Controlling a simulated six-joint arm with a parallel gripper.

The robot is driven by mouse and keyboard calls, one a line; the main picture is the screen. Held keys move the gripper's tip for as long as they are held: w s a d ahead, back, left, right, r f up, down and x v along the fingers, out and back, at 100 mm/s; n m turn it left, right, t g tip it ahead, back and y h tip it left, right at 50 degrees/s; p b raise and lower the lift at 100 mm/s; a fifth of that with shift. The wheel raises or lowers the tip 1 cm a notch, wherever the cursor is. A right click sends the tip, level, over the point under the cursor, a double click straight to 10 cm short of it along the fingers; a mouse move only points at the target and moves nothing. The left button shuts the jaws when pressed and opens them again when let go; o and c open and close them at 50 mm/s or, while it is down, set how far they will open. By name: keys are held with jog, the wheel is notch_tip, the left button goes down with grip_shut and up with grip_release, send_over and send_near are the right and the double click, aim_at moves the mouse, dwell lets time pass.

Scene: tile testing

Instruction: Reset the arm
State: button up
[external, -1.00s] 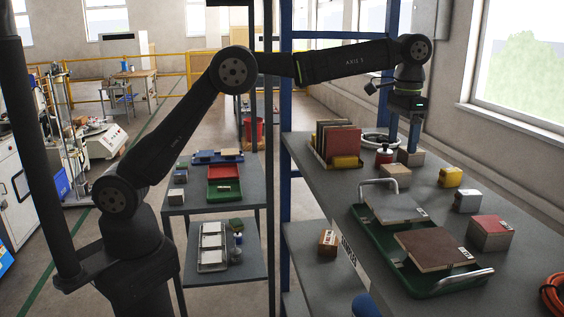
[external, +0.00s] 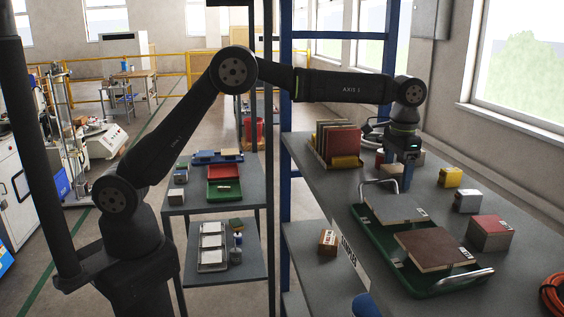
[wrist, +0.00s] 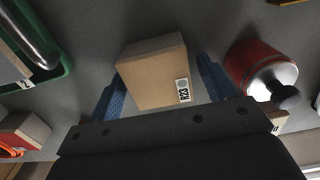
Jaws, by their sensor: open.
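My gripper (external: 405,168) hangs low over the right-hand bench, just behind the green tray (external: 373,237). In the external view the gripper mostly hides this block.
A red canister with a silver top (wrist: 262,72) stands close to the right finger in the wrist view. The tray carries a grey tile (external: 395,208) and a brown tile (external: 433,250). A yellow block (external: 450,177) and upright tiles (external: 339,142) stand nearby.

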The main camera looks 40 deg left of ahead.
notch_tip(320, 180, up, 4)
jog(key=shift+r, duration=0.2)
jog(key=s+d+r, duration=0.2)
jog(key=s+r, duration=0.5)
jog(key=s, duration=0.4)
jog(key=s+a+r+n, duration=0.1)
jog(key=s+a+r, duration=0.1)
jog(key=a, duration=0.5)
jog(key=s+a+r, duration=0.3)
jog(key=a, duration=0.5)
jog(key=w+a+f+n, duration=0.1)
jog(key=w+a+f, duration=0.2)
jog(key=a+f, duration=0.4)
jog(key=w+a+f, duration=0.4)
jog(key=a+f, duration=0.4)
jog(key=f, duration=0.2)
jog(key=shift+w+a+f+n, duration=0.2)
jog(key=shift+w+f+n, duration=0.05)
jog(key=shift+f+n, duration=0.15)
jog(key=shift+o, duration=0.2)
